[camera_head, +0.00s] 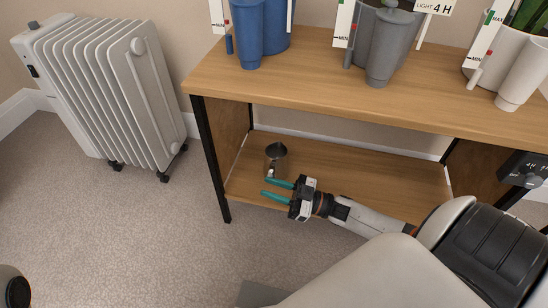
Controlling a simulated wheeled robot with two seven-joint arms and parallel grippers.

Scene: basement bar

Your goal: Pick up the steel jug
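The steel jug (276,156) is a small shiny metal vessel with a dark top, standing on the lower wooden shelf (370,186) of the table, towards its left end. My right gripper (266,186) has two teal fingers and reaches in from the right at shelf height. Its fingers are spread apart with nothing visible between them. The fingertips point left, and the farther finger lies just in front of the jug's base. I cannot tell whether it touches the jug. My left gripper is not in view.
The wooden tabletop (330,85) hangs above the shelf and carries blue (248,35), grey (388,45) and white (520,75) planters. A black table leg (212,160) stands left of the jug. A white radiator (105,90) stands farther left. The carpet between is clear.

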